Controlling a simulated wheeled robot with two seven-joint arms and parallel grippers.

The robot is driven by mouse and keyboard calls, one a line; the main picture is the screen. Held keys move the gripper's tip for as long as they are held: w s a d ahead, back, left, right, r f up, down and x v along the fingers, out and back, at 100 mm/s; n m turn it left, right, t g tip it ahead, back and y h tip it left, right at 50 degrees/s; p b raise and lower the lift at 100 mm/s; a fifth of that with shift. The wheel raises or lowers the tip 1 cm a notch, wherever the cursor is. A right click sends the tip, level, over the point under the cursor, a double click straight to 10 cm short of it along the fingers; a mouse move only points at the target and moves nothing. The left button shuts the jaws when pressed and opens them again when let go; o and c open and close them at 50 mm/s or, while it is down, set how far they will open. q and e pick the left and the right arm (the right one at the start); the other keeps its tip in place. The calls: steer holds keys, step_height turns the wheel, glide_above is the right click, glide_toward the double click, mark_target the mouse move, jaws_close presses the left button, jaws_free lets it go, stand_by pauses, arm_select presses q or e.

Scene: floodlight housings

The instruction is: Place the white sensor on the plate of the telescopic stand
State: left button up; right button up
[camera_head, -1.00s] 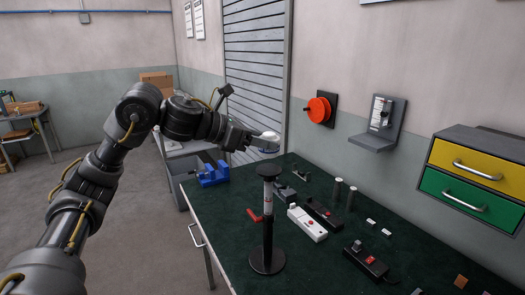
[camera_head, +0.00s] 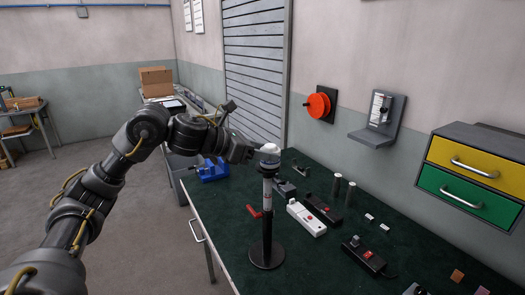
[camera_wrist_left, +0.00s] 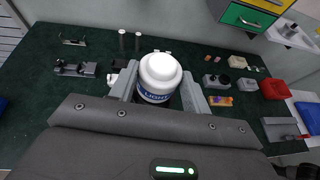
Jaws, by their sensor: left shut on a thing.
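The white sensor (camera_head: 269,149) is a white dome with a dark lower band, and it sits between the fingers of my left gripper (camera_head: 257,154). The telescopic stand (camera_head: 267,215) has a round black base on the table and a grey post. The sensor is right over the post's top. The plate is largely hidden, and I cannot tell whether the sensor touches it. My right gripper is not in view.
The dark green table (camera_head: 325,255) holds a white power strip (camera_head: 306,218), black switch boxes (camera_head: 364,257), two upright cylinders (camera_head: 350,193) and a blue vise (camera_head: 213,171). A red crank handle (camera_head: 253,211) shows beside the post. Yellow and green drawers (camera_head: 466,198) hang at the right.

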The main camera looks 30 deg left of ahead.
arm_select(q)
steer(key=o, duration=1.2)
steer(key=shift+f, duration=0.1)
steer(key=shift+r+p, duration=0.35)
steer(key=shift+s+a+b, duration=0.3)
steer(key=shift+b, duration=0.05)
steer(key=b+v, duration=0.2)
steer(key=v, duration=0.9)
steer(key=shift+s+a+b, duration=0.1)
steer(key=shift+s+b, duration=0.05)
steer(key=shift+b, duration=0.2)
